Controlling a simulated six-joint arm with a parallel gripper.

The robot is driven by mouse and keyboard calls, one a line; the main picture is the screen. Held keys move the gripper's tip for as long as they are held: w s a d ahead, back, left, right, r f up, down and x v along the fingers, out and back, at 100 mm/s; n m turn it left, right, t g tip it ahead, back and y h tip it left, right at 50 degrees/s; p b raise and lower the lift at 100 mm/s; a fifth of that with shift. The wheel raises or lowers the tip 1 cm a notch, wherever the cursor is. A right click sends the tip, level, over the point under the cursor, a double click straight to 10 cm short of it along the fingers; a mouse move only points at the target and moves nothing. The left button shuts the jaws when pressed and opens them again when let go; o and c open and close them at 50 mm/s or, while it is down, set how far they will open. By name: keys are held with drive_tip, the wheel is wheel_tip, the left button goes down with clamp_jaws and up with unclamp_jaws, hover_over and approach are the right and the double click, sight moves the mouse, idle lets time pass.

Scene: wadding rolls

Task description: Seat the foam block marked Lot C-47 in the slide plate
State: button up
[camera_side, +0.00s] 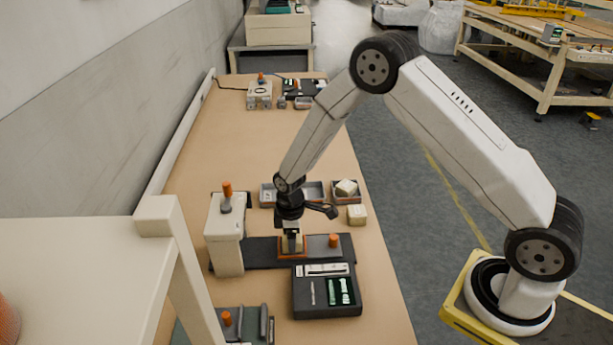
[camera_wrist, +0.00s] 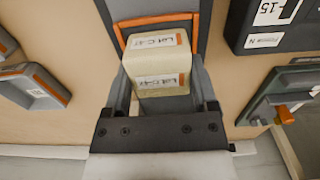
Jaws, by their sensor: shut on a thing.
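The cream foam block (camera_wrist: 158,63) has labels that appear to read Lot C-47. My gripper (camera_wrist: 162,88) is shut on it, with a finger on each side; the side view shows my gripper (camera_side: 291,233) pointing down. The slide plate (camera_side: 262,250) is dark, with an orange-edged frame and an orange knob (camera_side: 333,240). The block is at the orange frame (camera_wrist: 155,19), which shows just behind it in the wrist view. The block and my gripper hide the rest of the frame, so I cannot tell whether the block is inside it or just above.
A pale upright housing (camera_side: 225,238) with an orange handle stands left of the plate. A black case (camera_side: 309,307) lies in front. The bench behind is mostly clear.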

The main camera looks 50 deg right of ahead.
drive_tip(key=o, duration=1.1)
drive_tip(key=shift+r, duration=0.15)
drive_tip(key=shift+r, duration=3.85)
drive_tip(key=shift+r, duration=0.1)
